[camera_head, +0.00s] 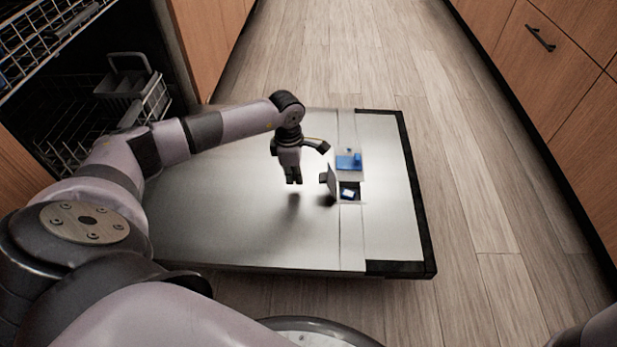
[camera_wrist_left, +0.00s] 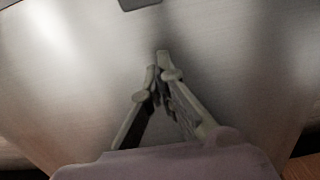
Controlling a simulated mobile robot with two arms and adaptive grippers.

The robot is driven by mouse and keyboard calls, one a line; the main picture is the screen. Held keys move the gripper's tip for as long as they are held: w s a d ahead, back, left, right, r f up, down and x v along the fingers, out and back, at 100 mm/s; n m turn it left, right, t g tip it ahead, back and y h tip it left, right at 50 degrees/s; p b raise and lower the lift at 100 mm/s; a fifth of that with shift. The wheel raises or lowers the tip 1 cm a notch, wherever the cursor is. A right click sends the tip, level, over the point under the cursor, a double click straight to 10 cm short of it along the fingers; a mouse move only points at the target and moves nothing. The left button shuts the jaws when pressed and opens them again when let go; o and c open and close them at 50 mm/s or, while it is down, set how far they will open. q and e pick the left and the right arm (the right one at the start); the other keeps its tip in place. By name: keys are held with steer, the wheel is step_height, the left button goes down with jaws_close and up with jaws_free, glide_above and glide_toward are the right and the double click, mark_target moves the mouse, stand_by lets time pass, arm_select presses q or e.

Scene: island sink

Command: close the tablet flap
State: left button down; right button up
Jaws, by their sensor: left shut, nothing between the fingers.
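The tablet flap (camera_head: 332,182) stands raised at the left side of the tablet compartment (camera_head: 350,201) in the lowered dishwasher door (camera_head: 220,215). A small blue and white piece (camera_head: 348,193) shows inside the compartment. My left gripper (camera_head: 293,181) points down over the door, a little to the left of the flap and apart from it. Its fingers are together and empty; they also show shut in the left wrist view (camera_wrist_left: 160,72). A dark edge at the top of that view is too cut off to identify. My right gripper is not in view.
A blue part (camera_head: 348,162) sits on the door just beyond the compartment. The dishwasher's racks and grey basket (camera_head: 128,90) are at the left. Wooden drawers (camera_head: 545,60) line the right. The wooden floor (camera_head: 480,200) between is clear.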

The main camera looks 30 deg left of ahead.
mark_target(327, 182)
arm_select(q)
steer(key=w+d+b, duration=0.1)
steer(key=d+b, duration=0.1)
steer(key=shift+w+d+r, duration=0.1)
steer(key=shift+w+d, duration=0.2)
steer(key=shift+w, duration=0.05)
steer(key=shift+w+d+r, duration=0.15)
steer(key=shift+d+r, duration=0.15)
steer(key=shift+r, duration=0.05)
